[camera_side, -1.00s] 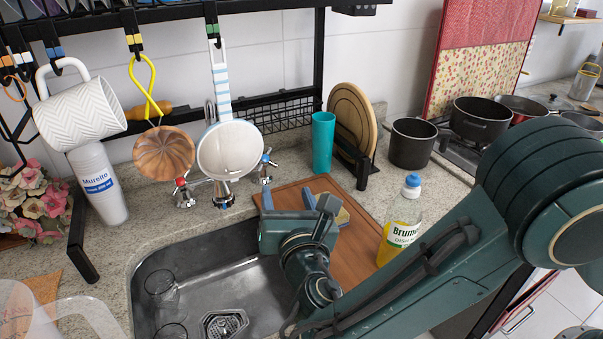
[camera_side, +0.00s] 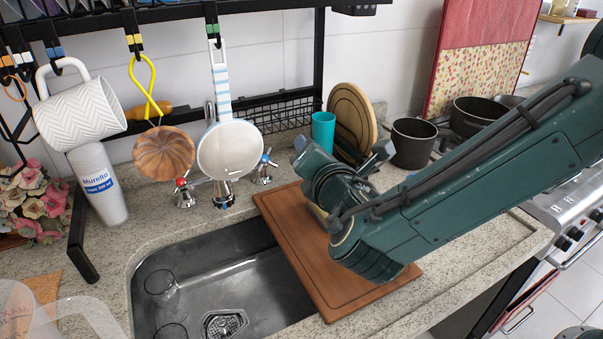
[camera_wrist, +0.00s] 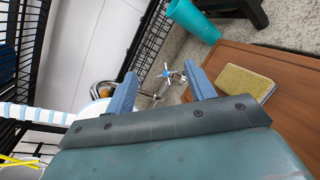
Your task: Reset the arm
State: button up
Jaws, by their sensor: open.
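My gripper (camera_side: 342,146) is raised over the far part of the brown cutting board (camera_side: 290,245) in the side view, in front of the teal cup (camera_side: 323,130). In the wrist view my gripper (camera_wrist: 160,73) has its two blue fingers spread, with nothing between them. The tap with its blue-marked handle (camera_wrist: 167,72) shows beyond the gap. A yellow sponge (camera_wrist: 246,82) lies on the board (camera_wrist: 290,125) to the right of the fingers. In the side view my arm hides most of the sponge and the place of the yellow bottle.
Pots (camera_side: 413,143) stand behind my arm, by the stove.

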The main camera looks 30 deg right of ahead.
jog(key=s+d+r+m+g+y, duration=0.1)
jog(key=s+d+r+m+g, duration=0.25)
jog(key=d+m, duration=0.5)
jog(key=s+d+r+m+g, duration=0.3)
jog(key=s+d+m, duration=0.25)
jog(key=d, duration=0.55)
jog(key=s+d+m+g+y, duration=0.1)
jog(key=s+m, duration=0.4)
jog(key=s, duration=0.6)
jog(key=s+d+f+m+g+y, duration=0.1)
jog(key=s+m, duration=0.3)
jog(key=s, duration=0.6)
jog(key=shift+s+d+m+g+y, duration=0.35)
jog(key=shift+d+m+g+y, duration=0.1)
jog(key=shift+d+y, duration=0.4)
